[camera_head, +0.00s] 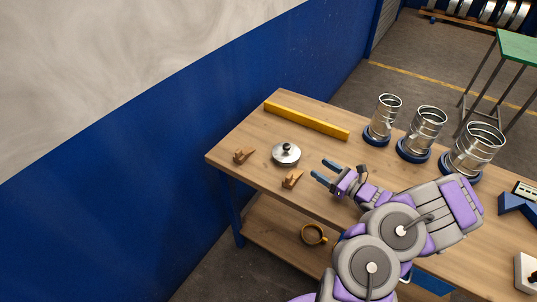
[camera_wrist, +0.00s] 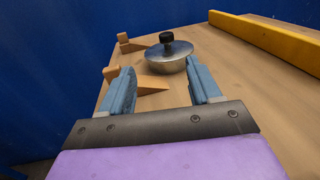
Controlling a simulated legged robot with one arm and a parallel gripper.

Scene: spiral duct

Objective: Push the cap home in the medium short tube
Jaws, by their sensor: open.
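A round metal cap (camera_head: 286,154) with a black knob lies on the bench top, left of my gripper. It also shows in the wrist view (camera_wrist: 167,62), ahead of the fingers. My gripper (camera_head: 324,170) is open and empty, apart from the cap, with its fingers pointing toward it. Three ribbed metal tubes of different widths stand upright on blue bases at the right of the bench. The middle-sized tube (camera_head: 427,124) is between the narrow tube (camera_head: 387,112) and the wide tube (camera_head: 475,149). Their upper ends look open.
A yellow bar (camera_head: 305,121) lies along the back of the bench (camera_head: 262,127). Two wooden wedges (camera_head: 243,156) (camera_head: 292,179) lie near the cap. A blue block (camera_head: 516,206) is at the right. A yellow ring (camera_head: 314,234) lies on the lower shelf. A blue wall stands left.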

